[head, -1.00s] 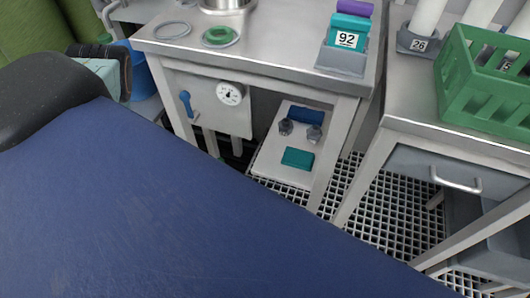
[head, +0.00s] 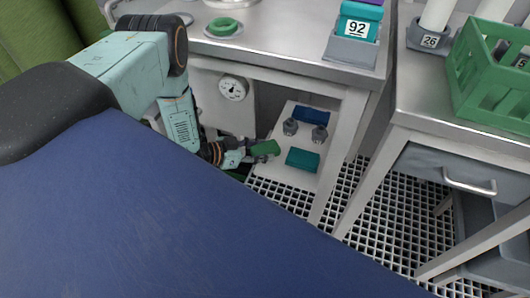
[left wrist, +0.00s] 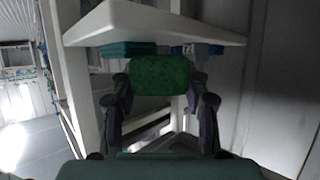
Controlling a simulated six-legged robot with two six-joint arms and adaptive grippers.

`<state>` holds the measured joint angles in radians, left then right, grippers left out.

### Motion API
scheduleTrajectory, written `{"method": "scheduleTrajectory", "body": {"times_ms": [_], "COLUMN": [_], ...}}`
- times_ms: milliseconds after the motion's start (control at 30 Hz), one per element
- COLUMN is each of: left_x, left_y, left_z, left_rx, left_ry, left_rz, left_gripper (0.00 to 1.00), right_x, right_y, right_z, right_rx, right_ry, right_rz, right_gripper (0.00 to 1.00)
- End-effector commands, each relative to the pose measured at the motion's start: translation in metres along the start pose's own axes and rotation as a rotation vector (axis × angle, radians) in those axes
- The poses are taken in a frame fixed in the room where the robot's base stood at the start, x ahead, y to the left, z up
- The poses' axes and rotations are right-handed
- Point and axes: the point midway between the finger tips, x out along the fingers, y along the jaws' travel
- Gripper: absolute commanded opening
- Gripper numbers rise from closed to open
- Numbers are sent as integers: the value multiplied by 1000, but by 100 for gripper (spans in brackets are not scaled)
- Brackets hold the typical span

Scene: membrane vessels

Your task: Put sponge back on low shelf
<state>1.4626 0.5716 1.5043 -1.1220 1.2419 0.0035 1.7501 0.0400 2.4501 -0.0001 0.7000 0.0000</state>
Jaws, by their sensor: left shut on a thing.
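My left gripper (head: 247,156) reaches in under the bench and is shut on a green sponge (head: 265,148). The sponge is at the left edge of the white low shelf (head: 275,173); I cannot tell whether it touches the shelf. In the left wrist view, the sponge (left wrist: 160,75) sits between the two fingers (left wrist: 160,100), in front of the shelf slab (left wrist: 150,25). A teal block (head: 302,159), a blue block (head: 312,115) and two grey knobbed items (head: 320,134) are on the shelf. My right gripper is not in view.
The bench top (head: 280,48) is above the shelf, with a leg (head: 340,150) right of it. A dial gauge (head: 232,89) is on the panel left of the shelf. A second bench with a green crate (head: 495,90) stands at right. Grating (head: 390,215) covers the floor.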

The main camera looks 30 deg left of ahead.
Motion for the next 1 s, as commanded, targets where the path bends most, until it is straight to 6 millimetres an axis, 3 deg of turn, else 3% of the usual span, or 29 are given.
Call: {"method": "scheduleTrajectory", "body": {"times_ms": [67,167,600,633,867,1000], "left_x": [17,19,21,20,20,20], "left_y": [1,0,0,0,0,0], "left_z": [-5,10,13,12,12,12], "left_rx": [3,0,0,0,0,0], "left_ry": [2,-2,0,0,0,0], "left_rz": [3,0,-1,-1,-1,-1], "left_gripper": [25,25,25,49,68,69], "right_x": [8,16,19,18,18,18], "right_y": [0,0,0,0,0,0], "right_z": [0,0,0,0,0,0], "right_rx": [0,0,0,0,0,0], "right_ry": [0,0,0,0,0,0], "right_rz": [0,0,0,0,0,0], "right_gripper": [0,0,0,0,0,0]}}
